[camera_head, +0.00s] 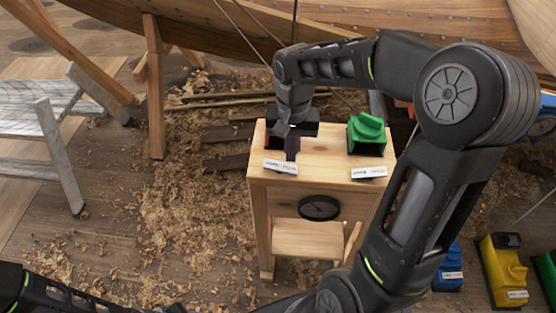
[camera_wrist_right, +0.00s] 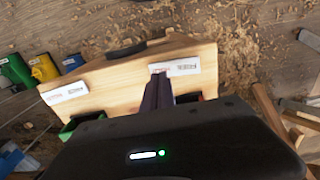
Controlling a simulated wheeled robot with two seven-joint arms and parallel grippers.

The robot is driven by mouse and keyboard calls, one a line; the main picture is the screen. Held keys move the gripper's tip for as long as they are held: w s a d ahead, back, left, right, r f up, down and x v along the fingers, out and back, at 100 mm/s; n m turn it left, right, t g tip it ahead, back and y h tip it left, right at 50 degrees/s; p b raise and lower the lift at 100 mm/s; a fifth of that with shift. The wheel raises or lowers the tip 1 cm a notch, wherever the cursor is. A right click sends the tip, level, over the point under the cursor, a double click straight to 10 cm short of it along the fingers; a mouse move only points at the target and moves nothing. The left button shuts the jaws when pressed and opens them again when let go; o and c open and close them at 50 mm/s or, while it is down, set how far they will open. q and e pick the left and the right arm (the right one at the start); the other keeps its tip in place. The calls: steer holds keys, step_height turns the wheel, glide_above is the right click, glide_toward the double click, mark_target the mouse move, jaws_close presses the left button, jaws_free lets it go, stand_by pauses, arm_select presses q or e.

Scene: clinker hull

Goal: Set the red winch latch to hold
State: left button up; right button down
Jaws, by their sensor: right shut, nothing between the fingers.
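My right gripper (camera_head: 291,155) points down over the left part of a small wooden stand (camera_head: 325,166), shut with nothing between its fingers. A sliver of red shows beside it in the head view, but the gripper and wrist hide most of what stands there, so I cannot tell the red winch latch's setting. A white label card (camera_head: 281,166) lies in front of that spot. In the right wrist view the shut fingers (camera_wrist_right: 158,80) reach close to a label card (camera_wrist_right: 182,66). My left gripper is not in view; only part of my left arm shows at the lower left.
Blue (camera_head: 450,270) and yellow (camera_head: 503,265) units sit lower right. A grey bench (camera_head: 40,130) is left.

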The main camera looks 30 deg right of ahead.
mark_target(291, 168)
step_height(291, 168, up, 4)
steer(key=p, duration=0.2)
steer(key=shift+p, duration=0.3)
steer(key=shift+s, duration=0.1)
stand_by(0.4)
